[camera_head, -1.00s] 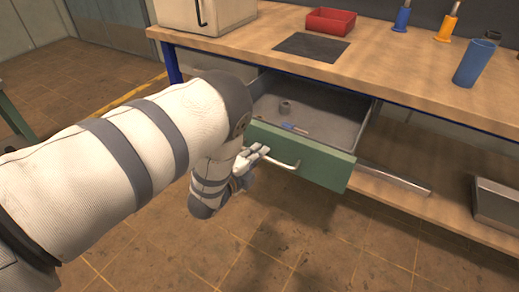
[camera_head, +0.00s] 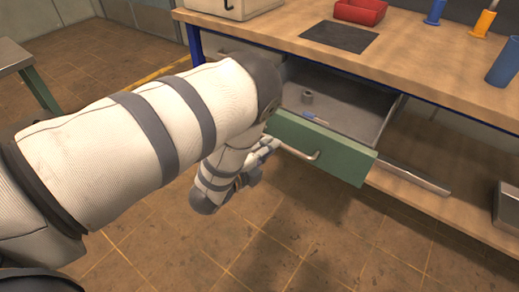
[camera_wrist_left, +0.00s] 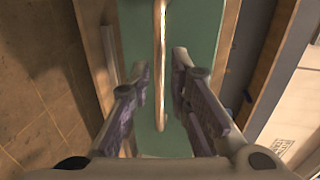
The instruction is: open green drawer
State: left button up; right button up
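The green drawer (camera_head: 325,146) under the workbench is pulled out, and its grey inside shows in the head view. Its bar handle (camera_head: 303,154) is on the green front; the handle also shows in the left wrist view (camera_wrist_left: 159,60). My left gripper (camera_head: 266,150) is at the left end of the handle. In the left wrist view its two fingers (camera_wrist_left: 162,78) stand apart on either side of the handle, with gaps visible, so it looks open. The forearm partly hides the drawer's left side. My right gripper is not in view.
The workbench top (camera_head: 420,60) holds a red bin (camera_head: 360,11), a dark mat (camera_head: 340,36) and a blue cup (camera_head: 504,62). The floor in front is clear.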

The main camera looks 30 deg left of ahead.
pick_arm(q)
jog(key=v, duration=0.7)
jog(key=shift+s, duration=0.35)
jog(key=s+f+n+g+y+p, duration=0.1)
jog(key=s+f+n+g+p, duration=0.1)
jog(key=s+f+n+g, duration=0.4)
jog(key=s+f+n+g+y+p, duration=0.1)
jog(key=s+n+g, duration=0.15)
jog(key=s, duration=0.55)
jog(key=s+d+n+g+p, duration=0.1)
jog(key=s+n+g, duration=0.4)
jog(key=s, duration=0.6)
jog(key=s+d+r+n+g+h+p, duration=0.1)
jog(key=s+d+n+g, duration=0.3)
jog(key=s, duration=0.8)
jog(key=shift+n+g, duration=0.35)
jog(key=shift+n, duration=0.3)
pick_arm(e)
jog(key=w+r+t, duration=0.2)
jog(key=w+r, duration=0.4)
pick_arm(q)
jog(key=shift+d, duration=0.1)
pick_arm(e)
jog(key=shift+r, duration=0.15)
